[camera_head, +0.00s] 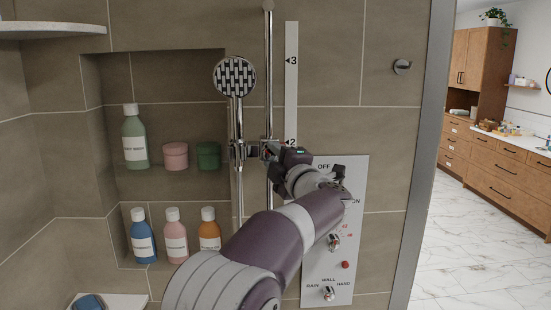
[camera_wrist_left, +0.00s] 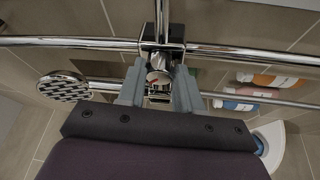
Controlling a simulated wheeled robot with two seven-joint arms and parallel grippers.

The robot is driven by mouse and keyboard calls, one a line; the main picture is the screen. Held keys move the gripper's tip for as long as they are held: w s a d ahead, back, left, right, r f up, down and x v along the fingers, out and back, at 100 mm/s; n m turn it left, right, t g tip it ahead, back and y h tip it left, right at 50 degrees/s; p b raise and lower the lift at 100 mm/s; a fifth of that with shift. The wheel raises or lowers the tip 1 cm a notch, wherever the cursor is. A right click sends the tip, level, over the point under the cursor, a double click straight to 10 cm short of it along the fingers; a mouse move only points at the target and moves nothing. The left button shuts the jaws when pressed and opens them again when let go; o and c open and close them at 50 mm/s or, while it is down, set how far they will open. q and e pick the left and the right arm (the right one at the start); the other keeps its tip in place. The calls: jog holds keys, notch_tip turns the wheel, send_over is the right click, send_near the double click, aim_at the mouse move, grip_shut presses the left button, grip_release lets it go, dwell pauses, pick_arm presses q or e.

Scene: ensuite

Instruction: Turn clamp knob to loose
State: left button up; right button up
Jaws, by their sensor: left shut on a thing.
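The chrome clamp (camera_head: 239,152) sits on the vertical shower rail (camera_head: 268,80), near the mark 2 of the white scale strip (camera_head: 291,90). In the left wrist view its round chrome knob (camera_wrist_left: 159,77) is between the two grey fingers of my left gripper (camera_wrist_left: 157,88), which is shut on it. In the head view my left gripper (camera_head: 274,152) reaches the clamp from the right, and its arm hides the lower rail. Whether the knob is at loose or tight cannot be read. My right gripper is in neither view.
The hand shower (camera_head: 234,77) hangs upright beside the rail. A control panel (camera_head: 357,200) with knobs is to the right, partly behind my arm. Wall niches at left hold several bottles and two jars (camera_head: 175,156). A wall hook (camera_head: 402,66) is at upper right.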

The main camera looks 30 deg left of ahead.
pick_arm(q)
jog(key=shift+r, duration=0.1)
jog(key=o, duration=1)
jog(key=shift+o, duration=0.2)
jog(key=shift+s+d, duration=0.2)
jog(key=shift+d, duration=0.1)
jog(key=b+v, duration=0.4)
jog(key=v, duration=0.8)
jog(key=shift+s+a, duration=0.1)
